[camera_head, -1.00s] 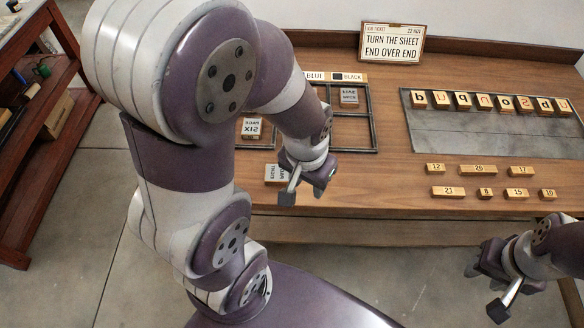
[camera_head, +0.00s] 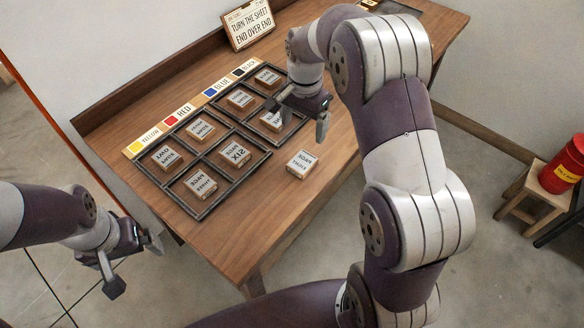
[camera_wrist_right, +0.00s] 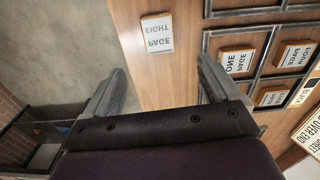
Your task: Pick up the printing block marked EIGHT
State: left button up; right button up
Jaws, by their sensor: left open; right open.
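The block marked EIGHT (camera_head: 302,163) is a small pale-topped wooden block lying on the bare table top, in front of the divided tray. In the right wrist view the EIGHT block (camera_wrist_right: 157,36) lies ahead, between the lines of the two fingers and apart from them. My right gripper (camera_head: 304,119) is open and empty above the tray's right end, behind the EIGHT block; its fingers also show in the wrist view (camera_wrist_right: 163,84). My left gripper (camera_head: 135,266) is open and empty off the table's left front edge.
A red bucket (camera_head: 563,165) sits on a stool at right. The table right of EIGHT is clear.

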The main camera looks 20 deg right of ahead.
send_over(302, 162)
jog(key=d, duration=0.1)
jog(key=f, duration=0.4)
jog(key=w+f, duration=0.1)
jog(key=f, duration=0.5)
jog(key=s+a+f, duration=0.1)
jog(key=shift+f, duration=0.35)
jog(key=shift+w+d+f, duration=0.1)
jog(key=shift+d+f, duration=0.05)
jog(key=shift+f, duration=0.3)
jog(key=c, duration=1.2)
